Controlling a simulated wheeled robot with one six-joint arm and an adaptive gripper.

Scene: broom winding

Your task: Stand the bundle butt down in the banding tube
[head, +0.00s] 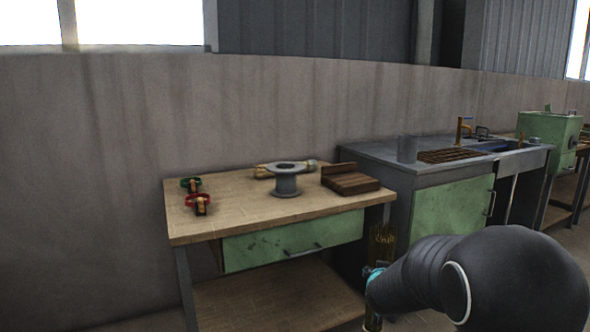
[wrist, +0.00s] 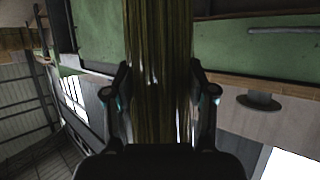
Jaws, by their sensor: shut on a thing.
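My gripper (head: 374,278) is shut on the bundle (head: 383,243), a sheaf of thin yellow-brown stalks. In the head view it stands roughly upright, in front of the bench's right end and apart from the tube; part is hidden by my arm. In the wrist view the bundle (wrist: 160,45) runs between both fingers of my gripper (wrist: 159,75). The banding tube (head: 286,182) seems to be the grey, flanged, upright cylinder on the wooden bench, with an open top and nothing visible standing in it. It also shows in the wrist view, upside down (wrist: 260,101).
A metal sink counter (head: 385,155) adjoins on the right. The bench's front middle is clear.

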